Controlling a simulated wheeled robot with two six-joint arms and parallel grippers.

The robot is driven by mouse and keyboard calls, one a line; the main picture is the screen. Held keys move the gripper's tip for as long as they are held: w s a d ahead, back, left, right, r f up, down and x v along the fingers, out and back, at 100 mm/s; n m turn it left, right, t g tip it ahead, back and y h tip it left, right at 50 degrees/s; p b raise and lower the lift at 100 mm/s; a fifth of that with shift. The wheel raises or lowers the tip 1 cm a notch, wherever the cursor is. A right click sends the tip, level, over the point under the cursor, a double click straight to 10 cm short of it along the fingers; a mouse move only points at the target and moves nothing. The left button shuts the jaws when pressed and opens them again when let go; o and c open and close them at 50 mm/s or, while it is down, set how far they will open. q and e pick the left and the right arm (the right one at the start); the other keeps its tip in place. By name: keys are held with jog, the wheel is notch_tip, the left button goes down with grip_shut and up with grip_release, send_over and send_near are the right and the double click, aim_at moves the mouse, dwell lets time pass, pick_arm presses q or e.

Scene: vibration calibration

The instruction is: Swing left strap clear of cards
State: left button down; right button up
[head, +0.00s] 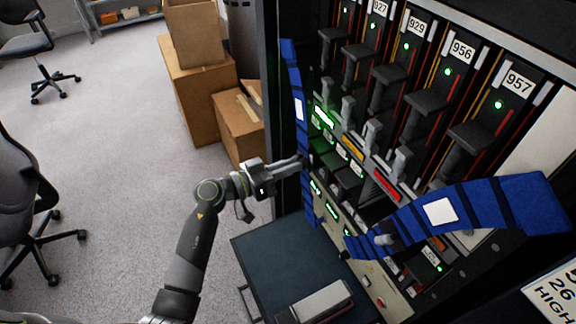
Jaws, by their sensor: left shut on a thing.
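The left strap (298,110) is a blue band with dark stripes and a white patch. It hangs down the left side of the rack, in front of the frame's left edge. My left gripper (299,164) comes in from the left and is shut on this strap at about its middle. The cards (425,102) stand in a slanted row to the right of the strap, with black handles, green lights and white number labels such as 956 and 957. The strap's lower part runs down beside the panel. My right gripper is not in view.
A second blue strap (490,206) with a white patch lies across the lower right of the rack. A dark cart top (290,258) with a grey box (320,300) stands below. Cardboard boxes (200,90) stand at the left behind my arm. Chairs stand on open carpet farther left.

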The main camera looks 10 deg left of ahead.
pick_arm(q)
jog(key=w+a+m+b, duration=0.1)
jog(key=w, duration=0.1)
jog(key=w+a+f+m+b, duration=0.1)
jog(key=w+a, duration=0.1)
jog(key=w, duration=0.1)
jog(key=w+a+m+b, duration=0.1)
jog(key=w+a+m, duration=0.1)
jog(key=shift+w+f, duration=0.2)
jog(key=shift+f, duration=0.2)
jog(key=shift+w+a+r, duration=0.1)
jog(key=shift+w+a, duration=0.05)
jog(key=shift+w, duration=0.1)
jog(key=c, duration=1.4)
grip_release()
